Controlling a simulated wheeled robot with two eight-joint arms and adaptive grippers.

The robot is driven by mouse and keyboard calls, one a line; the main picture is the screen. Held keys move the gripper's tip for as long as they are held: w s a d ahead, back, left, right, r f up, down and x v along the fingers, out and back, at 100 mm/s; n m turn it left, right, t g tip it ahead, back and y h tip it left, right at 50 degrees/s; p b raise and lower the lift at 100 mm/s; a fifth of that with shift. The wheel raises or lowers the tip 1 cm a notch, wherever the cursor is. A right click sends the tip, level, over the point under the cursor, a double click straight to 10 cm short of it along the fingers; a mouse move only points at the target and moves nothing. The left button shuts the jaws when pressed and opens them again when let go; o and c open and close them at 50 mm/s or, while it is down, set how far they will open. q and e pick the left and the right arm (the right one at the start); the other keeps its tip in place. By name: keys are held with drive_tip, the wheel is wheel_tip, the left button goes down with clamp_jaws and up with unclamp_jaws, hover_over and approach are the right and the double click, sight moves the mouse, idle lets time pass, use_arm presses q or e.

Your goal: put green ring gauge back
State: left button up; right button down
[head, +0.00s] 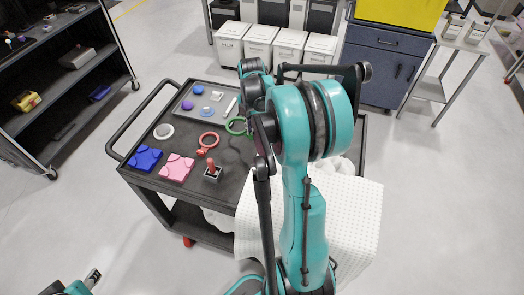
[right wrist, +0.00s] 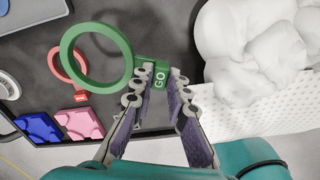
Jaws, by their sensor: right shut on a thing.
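The green ring gauge (right wrist: 97,82) hangs at the tips of my right gripper (right wrist: 158,84), which is shut on its handle marked GO. The ring part sticks out to the left in the right wrist view. In the head view the ring (head: 236,126) shows over the right part of the cart top, with its handle hidden behind my right arm. A red ring gauge (head: 209,140) lies to its left; it also shows in the right wrist view (right wrist: 79,75). My left gripper (head: 92,278) is at the bottom left, off the cart; its jaw state is unclear.
The dark cart (head: 130,165) holds a grey tray (head: 183,117) with small parts, a pale ring (head: 163,131), a blue block (head: 145,158), a pink block (head: 177,167) and a red-handled piece in a square holder (head: 212,174). White dimpled cloth (head: 350,205) covers the right side.

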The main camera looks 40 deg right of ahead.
drive_tip(key=b, duration=0.2)
hover_over(255, 154)
wheel_tip(255, 154, down, 6)
drive_tip(key=shift+w, duration=0.1)
wheel_tip(255, 154, down, 4)
drive_tip(key=shift+r+b, duration=0.2)
drive_tip(key=shift+b, duration=0.5)
drive_tip(key=shift+f, duration=0.15)
drive_tip(key=c, duration=1.9)
unclamp_jaws()
drive_tip(key=shift+f, duration=0.15)
drive_tip(key=shift+o, duration=0.6)
